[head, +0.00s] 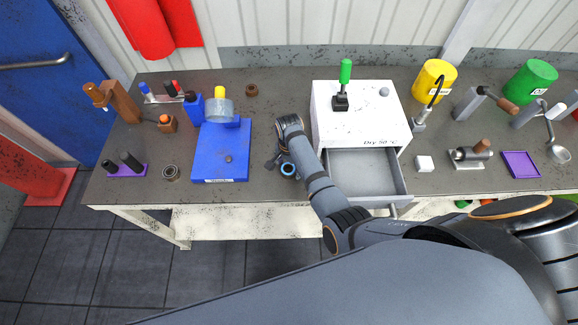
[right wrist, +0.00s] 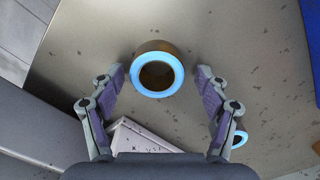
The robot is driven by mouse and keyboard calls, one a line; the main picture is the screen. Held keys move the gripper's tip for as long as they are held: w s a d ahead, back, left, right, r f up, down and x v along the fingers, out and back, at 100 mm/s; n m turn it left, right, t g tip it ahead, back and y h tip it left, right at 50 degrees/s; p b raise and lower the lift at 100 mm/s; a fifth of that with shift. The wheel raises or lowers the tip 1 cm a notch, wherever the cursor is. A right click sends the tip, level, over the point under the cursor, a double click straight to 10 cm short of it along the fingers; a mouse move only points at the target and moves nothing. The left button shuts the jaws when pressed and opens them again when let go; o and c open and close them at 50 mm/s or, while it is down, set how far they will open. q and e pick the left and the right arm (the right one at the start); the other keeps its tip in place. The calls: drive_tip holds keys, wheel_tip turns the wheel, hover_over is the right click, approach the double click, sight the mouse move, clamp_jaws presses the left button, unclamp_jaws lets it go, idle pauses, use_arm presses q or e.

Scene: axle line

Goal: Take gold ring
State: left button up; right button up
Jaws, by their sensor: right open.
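A short ring (right wrist: 141,51) with a brownish-gold side and a light blue upper face lies on the grey table, in the right wrist view between and slightly beyond my fingertips. In the head view its blue face (head: 288,169) shows beside my right gripper (head: 281,164), near the table's front edge. My right gripper (right wrist: 160,82) is open and empty, above the table, with a finger to each side of the ring and no contact visible. A second light blue ring shape (right wrist: 241,138) is partly hidden behind the right-hand finger. My left gripper is out of view.
A blue board (head: 233,160) lies left of my right gripper. A white box (head: 345,120) with an open grey drawer (head: 370,172) stands close on the right. Brown rings lie at the back (head: 252,90) and front left (head: 171,172). The table's front edge is near.

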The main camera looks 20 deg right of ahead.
drive_tip(key=shift+s+a+r, duration=0.3)
drive_tip(key=shift+s+a, duration=0.1)
drive_tip(key=c, duration=0.3)
drive_tip(key=shift+s+r, duration=0.1)
drive_tip(key=c, duration=0.3)
drive_tip(key=shift+d+f, duration=0.2)
drive_tip(key=c, duration=0.7)
drive_tip(key=shift+c, duration=0.9)
drive_tip(key=shift+r, duration=0.15)
